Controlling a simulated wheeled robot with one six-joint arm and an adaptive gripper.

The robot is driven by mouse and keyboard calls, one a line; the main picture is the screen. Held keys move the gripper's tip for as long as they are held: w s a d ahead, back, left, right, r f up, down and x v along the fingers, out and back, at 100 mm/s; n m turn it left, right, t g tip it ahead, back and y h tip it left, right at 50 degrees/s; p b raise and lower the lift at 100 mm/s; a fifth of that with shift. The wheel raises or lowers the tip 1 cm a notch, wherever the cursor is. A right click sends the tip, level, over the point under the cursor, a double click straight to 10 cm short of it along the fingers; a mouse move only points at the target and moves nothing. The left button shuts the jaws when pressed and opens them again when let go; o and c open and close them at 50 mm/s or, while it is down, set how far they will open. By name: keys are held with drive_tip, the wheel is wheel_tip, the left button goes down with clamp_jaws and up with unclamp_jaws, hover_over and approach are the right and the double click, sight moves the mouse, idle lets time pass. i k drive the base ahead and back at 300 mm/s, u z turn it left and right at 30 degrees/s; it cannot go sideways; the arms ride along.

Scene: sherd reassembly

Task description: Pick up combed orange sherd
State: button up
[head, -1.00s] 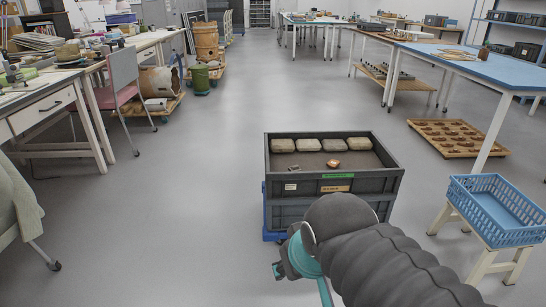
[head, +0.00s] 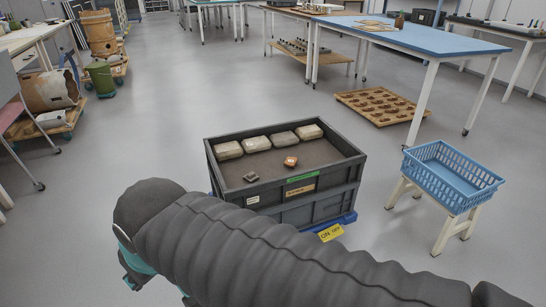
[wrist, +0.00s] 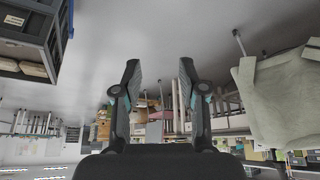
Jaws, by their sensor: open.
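A small orange sherd (head: 290,161) lies on the brown floor of a dark grey crate (head: 330,182) in the head view, right of the crate's middle. Its combing is too small to make out. My gripper (wrist: 159,78) is open and empty in the wrist view, its two dark fingers apart with only background between them. It is outside the crate, off to the crate's left in the head view, where my arm hides most of it. The sherd does not show in the wrist view.
A small grey-brown piece (head: 251,177) lies left of the orange sherd. Several pale bags (head: 257,144) line the crate's back wall. A blue basket (head: 452,176) on a stool stands to the right. A blue-topped table (head: 400,37) stands behind. Floor left of the crate is clear.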

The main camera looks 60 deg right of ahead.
sight(291, 162)
drive_tip(key=z, duration=0.55)
drive_tip(key=i, duration=1.1)
drive_tip(key=z, duration=0.75)
